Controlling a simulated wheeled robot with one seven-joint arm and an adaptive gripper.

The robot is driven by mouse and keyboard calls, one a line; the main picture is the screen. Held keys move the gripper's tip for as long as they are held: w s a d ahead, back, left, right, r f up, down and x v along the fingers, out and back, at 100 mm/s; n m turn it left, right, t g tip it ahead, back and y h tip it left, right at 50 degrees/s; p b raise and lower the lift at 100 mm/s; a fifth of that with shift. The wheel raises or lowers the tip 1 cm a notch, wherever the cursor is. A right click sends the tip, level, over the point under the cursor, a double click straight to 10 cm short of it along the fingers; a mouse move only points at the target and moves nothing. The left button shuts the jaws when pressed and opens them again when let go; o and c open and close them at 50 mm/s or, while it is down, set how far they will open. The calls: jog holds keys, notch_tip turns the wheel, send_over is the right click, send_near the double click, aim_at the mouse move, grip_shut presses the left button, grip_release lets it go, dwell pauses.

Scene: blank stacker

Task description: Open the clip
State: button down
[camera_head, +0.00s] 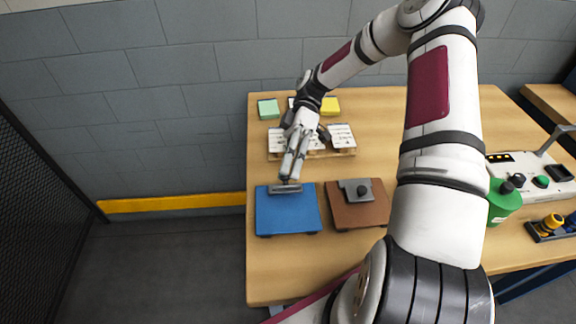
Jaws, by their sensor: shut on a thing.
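A blue clipboard (287,213) lies flat near the front left of the wooden table. A grey metal clip (285,189) runs along its far edge. My gripper (288,179) reaches down to this clip from behind, with its fingers together on the middle of the clip. The fingers partly cover the clip's upper part, and the view is too small to tell how far the clip is raised.
Behind the boards, white cards (341,137) sit on a wooden tray (345,153), partly behind my arm. Green (268,109) and yellow (330,106) pads lie by the wall. A green container (503,204) and a control box (545,177) stand at right. Bare table lies before the blue clipboard.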

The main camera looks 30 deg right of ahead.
jog(key=c, duration=1.5)
grip_release()
jog(key=shift+o, duration=0.2)
jog(key=v, duration=1.2)
